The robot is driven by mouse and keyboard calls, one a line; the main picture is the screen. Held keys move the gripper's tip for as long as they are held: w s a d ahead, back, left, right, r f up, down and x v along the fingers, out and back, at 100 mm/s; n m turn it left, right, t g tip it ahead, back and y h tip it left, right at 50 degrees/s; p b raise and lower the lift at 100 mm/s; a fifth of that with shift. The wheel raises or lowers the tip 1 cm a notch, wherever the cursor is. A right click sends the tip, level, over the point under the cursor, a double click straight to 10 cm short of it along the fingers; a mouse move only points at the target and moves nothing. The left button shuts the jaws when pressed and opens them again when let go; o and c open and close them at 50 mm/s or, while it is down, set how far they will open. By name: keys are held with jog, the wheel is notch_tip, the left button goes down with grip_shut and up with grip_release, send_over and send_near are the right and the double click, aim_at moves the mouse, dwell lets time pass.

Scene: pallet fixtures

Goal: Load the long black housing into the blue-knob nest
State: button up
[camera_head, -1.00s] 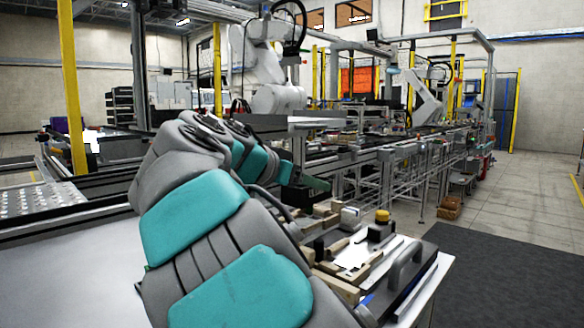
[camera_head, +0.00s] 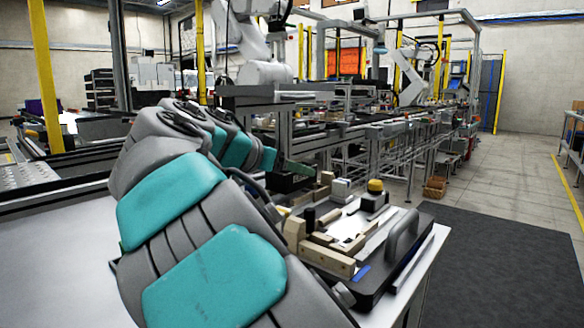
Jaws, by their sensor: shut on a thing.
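My gripper (camera_head: 290,184) is a small dark shape at the far end of my grey and teal arm, left of centre. It is shut on a dark piece, but gripper and piece blend together. I cannot tell for sure that the piece is the long black housing. A dark fixture plate (camera_head: 385,275) lies on the white table to the right of my arm. My arm hides part of the fixture's left side.
The white tabletop (camera_head: 60,265) is bare left of my arm. A short black post (camera_head: 310,219) stands among the wooden blocks. A long machine line (camera_head: 370,140) runs behind the table. The dark floor mat (camera_head: 490,265) at right is clear.

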jog(key=shift+f, duration=0.1)
dwell(0.3)
jog(key=o, duration=1.5)
